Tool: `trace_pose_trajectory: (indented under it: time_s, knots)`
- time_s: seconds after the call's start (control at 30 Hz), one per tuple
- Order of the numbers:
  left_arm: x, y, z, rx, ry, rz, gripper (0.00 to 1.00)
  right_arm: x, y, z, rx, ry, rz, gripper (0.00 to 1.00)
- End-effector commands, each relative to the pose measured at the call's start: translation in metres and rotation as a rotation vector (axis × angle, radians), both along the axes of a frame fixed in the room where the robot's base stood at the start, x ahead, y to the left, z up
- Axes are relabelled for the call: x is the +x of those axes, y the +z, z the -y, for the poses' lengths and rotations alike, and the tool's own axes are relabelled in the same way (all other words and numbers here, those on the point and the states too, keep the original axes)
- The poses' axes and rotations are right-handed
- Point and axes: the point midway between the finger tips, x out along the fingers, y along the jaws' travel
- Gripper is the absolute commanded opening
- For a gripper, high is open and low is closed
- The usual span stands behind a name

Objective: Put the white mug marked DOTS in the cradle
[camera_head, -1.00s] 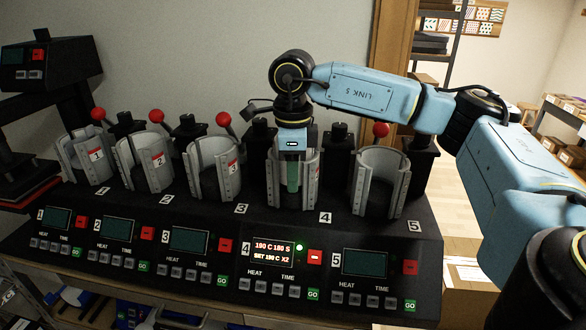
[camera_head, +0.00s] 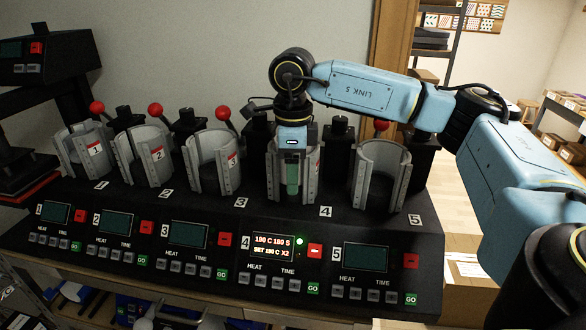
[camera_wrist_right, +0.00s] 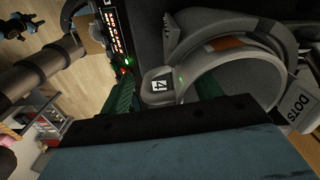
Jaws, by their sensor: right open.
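Cradle 4 (camera_head: 310,178) is a grey open clamp in the row on the black press. My right gripper (camera_head: 292,178) points down at it with its green fingers, open. In the right wrist view, the green fingers (camera_wrist_right: 165,95) stand apart, one reaching in at a round pale rim. That rim looks like the white mug (camera_wrist_right: 245,88), seated inside the grey cradle wall. A label reading DOTS (camera_wrist_right: 299,108) shows at its right. In the head view the mug is mostly hidden by the gripper and cradle. My left gripper is out of view.
Cradles 1 (camera_head: 85,150), 2 (camera_head: 143,155), 3 (camera_head: 212,160) and 5 (camera_head: 380,175) look empty. Red lever knobs stand behind the row. The lit panel 4 (camera_head: 272,248) shows red figures and a green light; the other screens are dark.

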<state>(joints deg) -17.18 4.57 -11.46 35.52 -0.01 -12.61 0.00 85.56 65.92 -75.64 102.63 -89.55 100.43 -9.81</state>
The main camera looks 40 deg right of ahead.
Motion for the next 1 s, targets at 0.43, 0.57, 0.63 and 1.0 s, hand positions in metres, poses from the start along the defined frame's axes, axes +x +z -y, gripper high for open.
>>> trace_pose_trajectory:
  time_s: [0.43, 0.57, 0.63, 1.0]
  knots:
    - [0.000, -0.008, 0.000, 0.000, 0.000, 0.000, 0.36, 0.001, 0.058, -0.001, 0.002, 0.001, 0.005, 0.64]
    - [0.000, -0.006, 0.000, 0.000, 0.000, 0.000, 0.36, 0.000, 0.090, 0.000, 0.001, 0.000, 0.004, 0.64]
    - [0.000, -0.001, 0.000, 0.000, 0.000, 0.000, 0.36, 0.000, 0.107, 0.000, 0.000, 0.000, 0.006, 0.64]
    - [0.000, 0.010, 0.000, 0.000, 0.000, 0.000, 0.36, 0.000, 0.134, 0.000, 0.000, 0.000, 0.000, 0.64]
